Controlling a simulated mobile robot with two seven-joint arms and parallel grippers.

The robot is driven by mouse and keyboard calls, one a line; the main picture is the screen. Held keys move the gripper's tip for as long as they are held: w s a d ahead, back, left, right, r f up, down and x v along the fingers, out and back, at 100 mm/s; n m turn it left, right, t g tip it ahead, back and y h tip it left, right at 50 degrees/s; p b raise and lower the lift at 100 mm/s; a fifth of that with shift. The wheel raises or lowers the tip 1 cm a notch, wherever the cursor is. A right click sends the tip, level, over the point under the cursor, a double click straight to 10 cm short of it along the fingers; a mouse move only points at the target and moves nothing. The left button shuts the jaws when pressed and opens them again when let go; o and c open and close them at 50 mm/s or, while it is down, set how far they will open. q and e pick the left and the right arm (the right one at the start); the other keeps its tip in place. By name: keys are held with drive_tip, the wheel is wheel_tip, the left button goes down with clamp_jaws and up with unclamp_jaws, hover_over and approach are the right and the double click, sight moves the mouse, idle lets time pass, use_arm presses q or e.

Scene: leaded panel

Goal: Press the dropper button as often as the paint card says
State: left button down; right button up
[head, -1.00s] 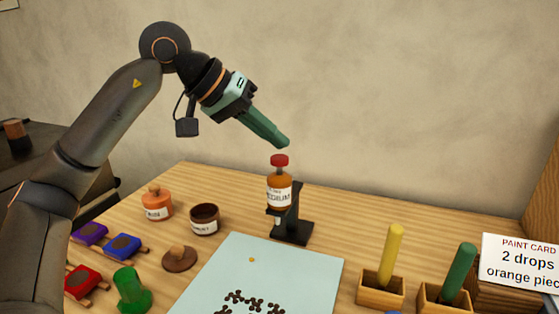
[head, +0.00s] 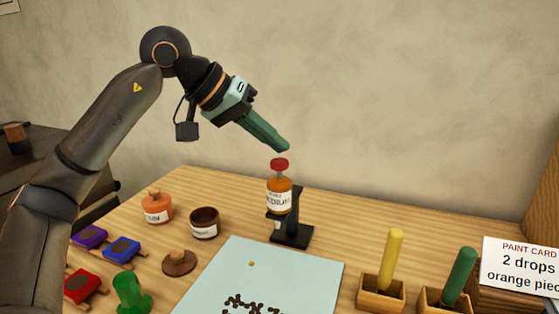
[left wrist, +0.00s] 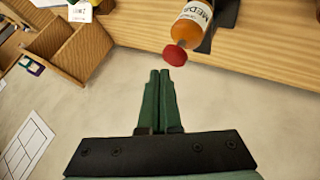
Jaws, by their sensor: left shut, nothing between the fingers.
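The dropper bottle (head: 279,194) is amber with a label ending in "EDIUM" and stands upright in a black stand (head: 292,230). Its red button (head: 279,165) is on top and also shows in the left wrist view (left wrist: 173,55). My left gripper (head: 285,147) is shut and empty, its green fingertips just above the red button and apart from it. The paint card (head: 520,262) at the right reads "2 drops" and "orange piec", cut off by the picture's edge. One orange drop (head: 251,264) lies on the pale blue sheet (head: 310,268). My right gripper is out of view.
An orange jar (head: 157,208), a dark open jar (head: 205,222) and its brown lid (head: 179,262) stand left of the stand. Purple, blue and red pads and a green piece (head: 130,291) are at the left. Yellow (head: 391,258) and green sticks stand in wooden holders at the right.

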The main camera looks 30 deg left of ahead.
sight(273, 163)
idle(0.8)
use_arm(q)
drive_tip(key=shift+f+b, duration=0.3)
drive_tip(key=shift+f, duration=0.15)
drive_tip(key=shift+f+b, duration=0.8)
drive_tip(key=shift+f, duration=0.2)
idle(0.8)
drive_tip(key=shift+r, duration=0.1)
drive_tip(key=shift+r+p, duration=1.35)
wheel_tip(273, 163, up, 5)
drive_tip(key=p, duration=0.5)
drive_tip(key=shift+r, duration=0.1)
idle(0.4)
